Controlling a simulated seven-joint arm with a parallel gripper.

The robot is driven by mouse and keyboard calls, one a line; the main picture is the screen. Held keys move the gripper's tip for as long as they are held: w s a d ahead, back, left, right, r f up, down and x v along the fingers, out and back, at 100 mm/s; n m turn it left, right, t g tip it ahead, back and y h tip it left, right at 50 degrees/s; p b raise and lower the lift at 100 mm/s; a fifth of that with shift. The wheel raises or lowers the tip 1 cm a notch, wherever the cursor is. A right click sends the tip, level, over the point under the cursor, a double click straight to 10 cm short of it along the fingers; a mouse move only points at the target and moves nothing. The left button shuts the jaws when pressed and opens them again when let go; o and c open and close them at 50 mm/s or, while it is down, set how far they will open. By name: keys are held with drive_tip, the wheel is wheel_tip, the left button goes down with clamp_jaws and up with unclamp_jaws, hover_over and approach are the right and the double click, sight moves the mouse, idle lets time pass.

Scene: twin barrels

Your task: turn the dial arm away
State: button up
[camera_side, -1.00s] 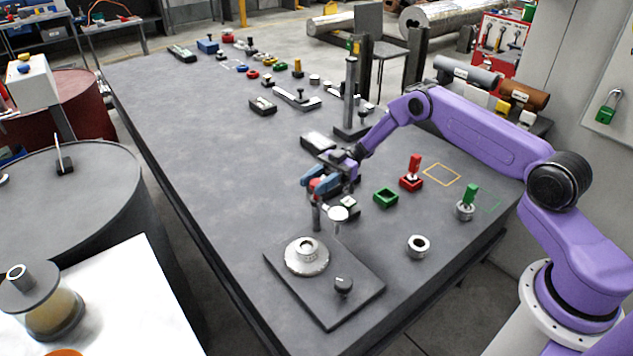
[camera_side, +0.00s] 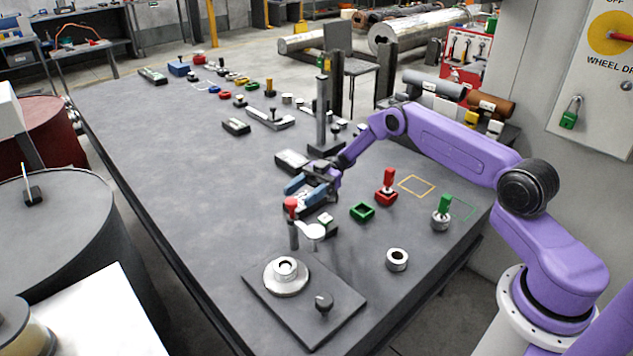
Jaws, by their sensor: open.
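A short grey post with a red knob (camera_side: 291,205) on top stands just behind the plate with the round metal fixture. A pale round disc (camera_side: 313,231), seemingly the dial on its arm, sits just right of the post at about half its height. My gripper (camera_side: 303,194), with blue fingers, is open just behind the red knob. The knob shows clear in front of the fingers, and I see nothing held. Whether a finger touches the knob, I cannot tell. The joint between disc and post is too small to make out.
The dark plate (camera_side: 340,310) with a ring fixture (camera_side: 286,276) and black knob (camera_side: 324,303) lies in front. A tall post (camera_side: 322,115) stands behind. The table's left half is clear.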

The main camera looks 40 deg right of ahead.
drive_tip(key=w+d, duration=0.1)
drive_tip(key=d, duration=0.7)
drive_tip(key=shift+w, duration=0.2)
drive_tip(key=shift+a, duration=0.1)
